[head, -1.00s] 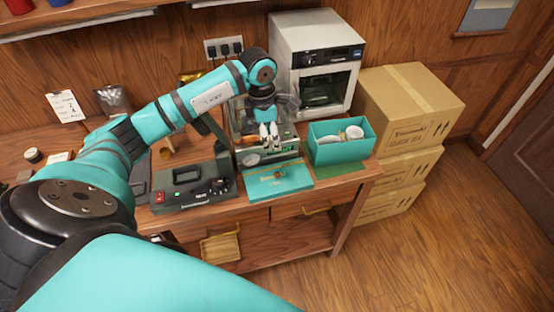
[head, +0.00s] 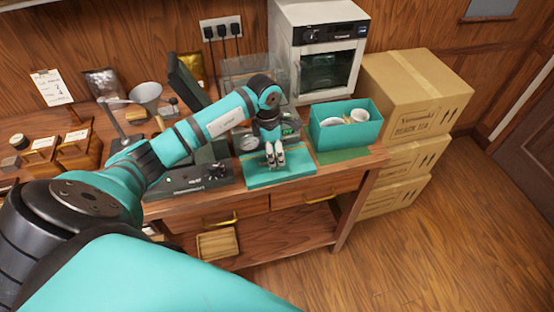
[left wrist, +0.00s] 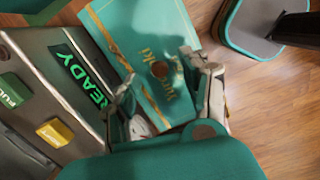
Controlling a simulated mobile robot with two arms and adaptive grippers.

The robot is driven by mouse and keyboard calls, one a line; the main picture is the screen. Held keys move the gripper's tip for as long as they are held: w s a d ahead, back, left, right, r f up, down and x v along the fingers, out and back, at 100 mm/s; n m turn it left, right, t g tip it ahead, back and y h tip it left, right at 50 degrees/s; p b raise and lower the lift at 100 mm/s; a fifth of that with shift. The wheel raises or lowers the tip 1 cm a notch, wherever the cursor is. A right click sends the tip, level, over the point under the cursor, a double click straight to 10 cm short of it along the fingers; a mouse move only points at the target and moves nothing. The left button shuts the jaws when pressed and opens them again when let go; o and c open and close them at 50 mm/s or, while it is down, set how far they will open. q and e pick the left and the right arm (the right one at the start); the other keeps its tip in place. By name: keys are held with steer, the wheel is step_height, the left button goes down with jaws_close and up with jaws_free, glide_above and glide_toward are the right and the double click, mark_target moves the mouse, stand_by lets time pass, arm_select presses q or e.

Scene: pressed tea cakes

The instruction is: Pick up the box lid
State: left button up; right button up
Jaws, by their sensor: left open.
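The box lid (head: 300,167) is a flat teal piece lying on the table near its front edge. In the left wrist view the lid (left wrist: 136,28) shows gold lettering, a gold band and a round brown spot. My left gripper (head: 275,160) points down over the lid's left part, with the jaws open and empty. In the left wrist view the gripper's fingers (left wrist: 160,82) stand apart in front of the lid; I cannot tell whether they touch it. The gripper hides part of the lid. The open teal box (head: 345,133) stands behind and right of the lid, with white cups inside. My right gripper is not in view.
A machine with a green READY display (left wrist: 82,76) stands close beside my left gripper. A dark device with a raised lid (head: 190,90) is to the left. A white oven (head: 318,50) stands behind. Stacked cartons (head: 415,90) are right of the table.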

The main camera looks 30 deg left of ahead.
arm_select(q)
step_height(320, 180, down, 2)
steer(key=shift+w+d+f+b, duration=0.1)
steer(key=shift+b, duration=0.25)
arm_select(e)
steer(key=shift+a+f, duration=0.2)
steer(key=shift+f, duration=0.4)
arm_select(q)
jaws_close()
steer(key=shift+r, duration=0.2)
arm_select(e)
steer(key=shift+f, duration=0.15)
